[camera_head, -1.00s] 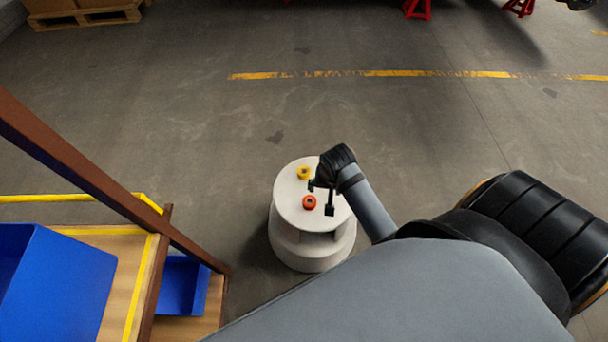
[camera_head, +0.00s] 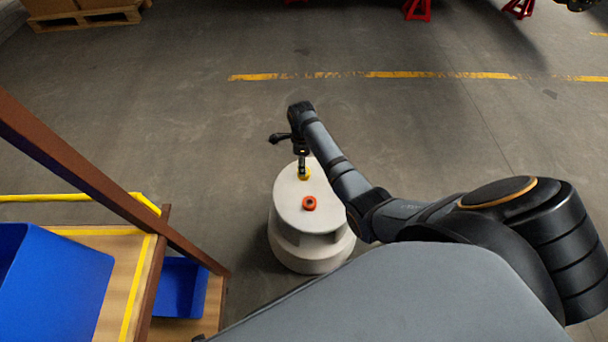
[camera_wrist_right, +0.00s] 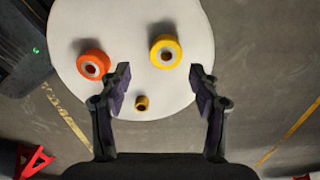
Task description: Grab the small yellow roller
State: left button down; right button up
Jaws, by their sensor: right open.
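The small yellow roller (camera_wrist_right: 141,102) lies on a round white top (camera_wrist_right: 95,25) in the right wrist view. It is between my right gripper's fingers in the picture, nearer the left finger. A larger yellow roller (camera_wrist_right: 166,51) sits beyond the fingertips. The small roller cannot be made out in the head view. My left gripper is out of view.
The white round stand (camera_head: 310,258) stands on open grey floor. A wooden shelf unit with a brown post (camera_head: 90,175) and blue bins (camera_head: 60,290) is at the left. Red jack stands (camera_head: 417,10) and a pallet (camera_head: 85,16) are far back.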

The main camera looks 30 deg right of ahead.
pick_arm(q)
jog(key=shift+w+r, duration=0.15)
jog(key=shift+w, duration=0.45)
pick_arm(e)
notch_tip(320, 180, down, 2)
jog(key=shift+f, duration=0.1)
pick_arm(q)
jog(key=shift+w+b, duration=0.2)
jog(key=shift+b, duration=0.15)
pick_arm(e)
jog(key=shift+d+f, duration=0.1)
jog(key=shift+f, duration=0.2)
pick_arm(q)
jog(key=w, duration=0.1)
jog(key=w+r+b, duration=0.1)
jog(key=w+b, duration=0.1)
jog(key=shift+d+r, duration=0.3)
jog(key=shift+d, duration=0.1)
pick_arm(e)
jog(key=f, duration=0.4)
jog(key=shift+w+d, duration=0.1)
jog(key=shift+d, duration=0.2)
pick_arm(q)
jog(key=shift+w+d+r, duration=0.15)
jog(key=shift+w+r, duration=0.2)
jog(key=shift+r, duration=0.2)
pick_arm(e)
jog(key=shift+f, duration=0.3)
jog(key=c, duration=1.1)
